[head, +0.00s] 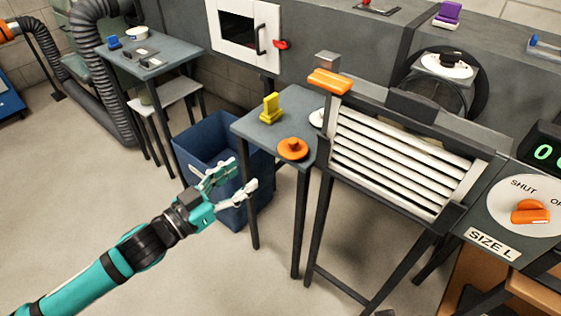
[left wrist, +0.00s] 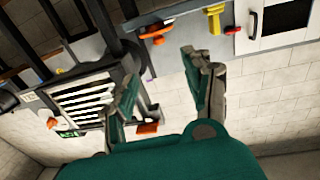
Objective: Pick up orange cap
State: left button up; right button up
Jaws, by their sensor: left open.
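The orange cap (head: 292,148) is a round disc with a raised knob. It lies on the small grey table (head: 248,126), near its front right corner. It also shows in the left wrist view (left wrist: 158,39), beyond my fingers. My left gripper (head: 245,174) is open and empty, in front of and to the left of the small table, apart from the cap. Its two fingers (left wrist: 168,82) are spread in the left wrist view. My right gripper is not in view.
A yellow brush-like piece (head: 271,108) stands behind the cap, and a white round piece (head: 317,118) lies close by. A blue bin (head: 205,140) stands left of the table. A slatted louvre panel (head: 400,160) stands right of it. Open floor (head: 130,210) lies in front.

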pick_arm(q)
send_near(290, 143)
jog(key=x, duration=0.5)
jog(key=shift+w+d+b, duration=0.1)
jog(key=shift+w+b, duration=0.15)
jog(key=shift+b, duration=0.1)
jog(key=shift+w+d, duration=0.4)
jog(key=shift+w, duration=0.05)
jog(key=b+x, duration=0.1)
jog(key=x, duration=0.3)
jog(key=shift+w+d, duration=0.3)
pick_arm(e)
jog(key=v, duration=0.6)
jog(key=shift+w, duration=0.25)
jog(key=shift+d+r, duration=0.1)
pick_arm(q)
grip_shut()
